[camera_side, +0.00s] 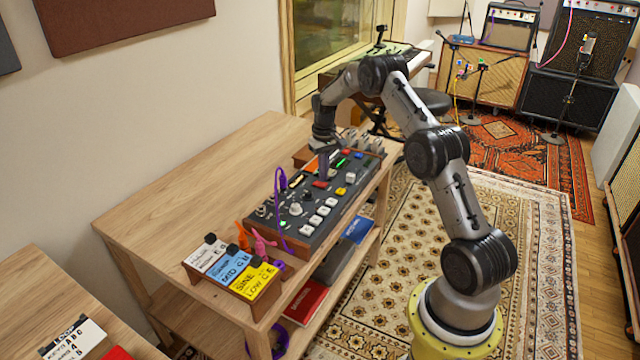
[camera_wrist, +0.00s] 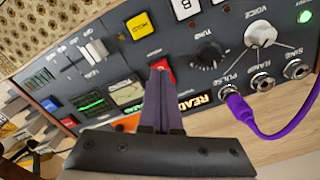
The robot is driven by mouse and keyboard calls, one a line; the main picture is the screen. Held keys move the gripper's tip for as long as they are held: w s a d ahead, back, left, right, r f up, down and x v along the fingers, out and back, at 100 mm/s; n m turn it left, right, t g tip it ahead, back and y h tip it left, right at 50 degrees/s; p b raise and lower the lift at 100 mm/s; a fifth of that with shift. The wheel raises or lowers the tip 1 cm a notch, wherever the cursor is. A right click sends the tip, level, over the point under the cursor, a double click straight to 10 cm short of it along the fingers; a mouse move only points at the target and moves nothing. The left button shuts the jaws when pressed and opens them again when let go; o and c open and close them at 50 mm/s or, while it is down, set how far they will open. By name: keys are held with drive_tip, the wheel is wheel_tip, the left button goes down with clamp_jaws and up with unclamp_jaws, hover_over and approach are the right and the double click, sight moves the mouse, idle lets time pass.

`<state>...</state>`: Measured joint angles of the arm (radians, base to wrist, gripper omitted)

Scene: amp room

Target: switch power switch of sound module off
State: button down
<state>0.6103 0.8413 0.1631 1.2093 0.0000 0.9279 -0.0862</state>
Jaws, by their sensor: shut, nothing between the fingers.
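The sound module (camera_side: 305,238) is a dark panel with knobs, buttons, sliders and jacks, lying on the wooden table. It fills most of the wrist view (camera_wrist: 190,32). A lit green round light (camera_wrist: 305,17) shows at the panel's upper right edge there, beside partly cut-off lettering; I cannot make out the power switch's position. My gripper (camera_side: 327,172) is shut and empty, pointing down over the module's far half. In the wrist view my fingertips (camera_wrist: 160,72) overlap a red button (camera_wrist: 168,68); I cannot tell whether they touch it.
A purple cable (camera_wrist: 240,110) is plugged into a jack and arches over the module's near side. A rack of label cards (camera_side: 235,268) and coloured cables (camera_side: 262,243) stand at the table's near end. Bare tabletop (camera_side: 190,195) lies on the left.

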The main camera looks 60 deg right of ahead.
sight(324, 184)
drive_tip(key=shift+f, duration=1.05)
idle(0.5)
drive_tip(key=shift+r, duration=3.6)
